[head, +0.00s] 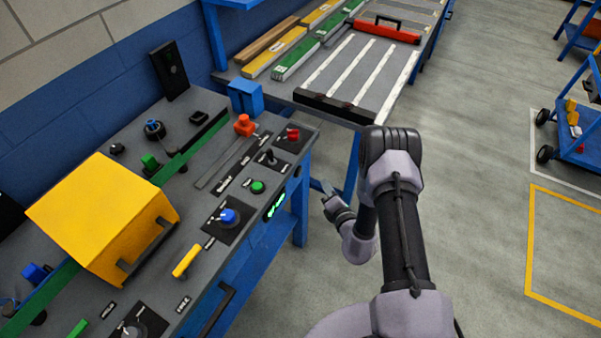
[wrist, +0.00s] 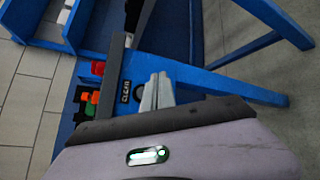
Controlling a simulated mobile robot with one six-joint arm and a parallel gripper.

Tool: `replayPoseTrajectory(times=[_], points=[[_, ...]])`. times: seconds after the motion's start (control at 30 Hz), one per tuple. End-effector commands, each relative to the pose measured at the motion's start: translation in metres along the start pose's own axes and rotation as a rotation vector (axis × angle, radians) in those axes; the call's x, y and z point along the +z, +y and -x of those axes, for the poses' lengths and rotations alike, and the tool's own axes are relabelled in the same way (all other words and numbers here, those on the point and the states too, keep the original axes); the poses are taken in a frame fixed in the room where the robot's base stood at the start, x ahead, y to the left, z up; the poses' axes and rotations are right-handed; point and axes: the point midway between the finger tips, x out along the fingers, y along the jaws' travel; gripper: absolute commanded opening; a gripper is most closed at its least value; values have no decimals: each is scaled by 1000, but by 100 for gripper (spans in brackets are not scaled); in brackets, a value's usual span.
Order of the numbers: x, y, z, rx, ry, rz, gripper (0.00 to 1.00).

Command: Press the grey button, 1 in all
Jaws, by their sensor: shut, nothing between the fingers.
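The panel bench (head: 215,165) stands at the left in the head view, with several controls on its top. I cannot make out a grey button for certain. A small pale grey spot lies left of the green button (head: 257,187), too small to tell what it is. My gripper (head: 327,188) is off the bench's right edge, apart from all controls, with its jaws shut and empty. In the wrist view its grey fingers (wrist: 158,88) lie together, and red (wrist: 98,68) and green parts on the blue bench show beyond them at the left.
A blue knob (head: 228,216), a yellow handle (head: 187,261), a red lever (head: 244,125) and a red button (head: 293,134) stand on the bench. A big yellow box (head: 100,215) is at the left. A second bench (head: 350,75) is behind.

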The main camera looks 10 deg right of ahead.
Motion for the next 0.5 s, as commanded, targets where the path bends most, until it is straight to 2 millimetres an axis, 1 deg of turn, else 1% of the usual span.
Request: replayPoseTrajectory(times=[0.1,0.3,0.5], points=[[-10,10,-13,3,2,3,0],[-23,22,-32,2,1,3,0],[-29,29,-40,1,1,2,0]])
